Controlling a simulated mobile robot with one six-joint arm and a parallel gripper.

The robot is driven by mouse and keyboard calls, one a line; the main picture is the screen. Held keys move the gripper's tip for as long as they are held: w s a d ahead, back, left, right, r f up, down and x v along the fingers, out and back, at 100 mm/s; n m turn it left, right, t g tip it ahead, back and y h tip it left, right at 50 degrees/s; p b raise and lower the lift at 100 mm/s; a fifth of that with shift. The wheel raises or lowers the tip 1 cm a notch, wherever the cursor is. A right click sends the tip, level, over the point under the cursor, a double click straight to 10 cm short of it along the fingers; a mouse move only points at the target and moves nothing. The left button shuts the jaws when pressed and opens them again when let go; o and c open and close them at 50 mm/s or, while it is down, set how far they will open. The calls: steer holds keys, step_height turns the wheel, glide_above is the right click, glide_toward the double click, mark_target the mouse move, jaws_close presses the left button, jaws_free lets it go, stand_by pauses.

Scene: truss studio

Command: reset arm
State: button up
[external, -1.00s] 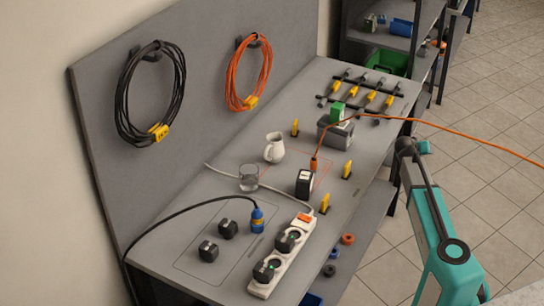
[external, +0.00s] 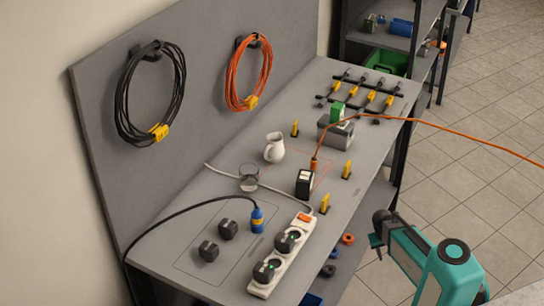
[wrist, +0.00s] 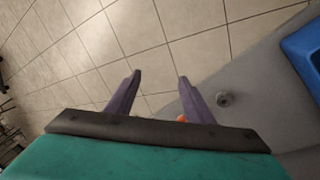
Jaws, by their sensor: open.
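My gripper (wrist: 156,85) shows in the wrist view with its two dark fingers spread apart and nothing between them. Beyond them are floor tiles and part of a grey shelf surface (wrist: 255,70). In the external view my teal arm is folded low at the right, and the gripper end (external: 378,232) is beside the bench's front edge, apart from everything on it. The fingers are hard to make out there.
The grey bench (external: 215,180) carries a white power strip (external: 283,262), black plugs, a glass (external: 249,177), a white jug (external: 274,148) and several yellow clips. An orange cable (external: 450,130) runs across the open floor side. A blue bin (wrist: 305,50) is near the gripper.

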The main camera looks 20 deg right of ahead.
steer(key=s+a+f+g+y, duration=0.1)
steer(key=s+a+f, duration=0.3)
steer(key=s, duration=0.6)
steer(key=s+a+f+n+g+y, duration=0.1)
steer(key=s+a+f+g, duration=0.2)
steer(key=s, duration=0.7)
steer(key=s+a+f+n+g+y, duration=0.1)
steer(key=s+a+f+g, duration=0.1)
steer(key=s+a+f, duration=0.4)
steer(key=s+a, duration=0.2)
steer(key=s, duration=0.2)
steer(key=shift+f+y, duration=0.2)
steer(key=shift+y, duration=0.2)
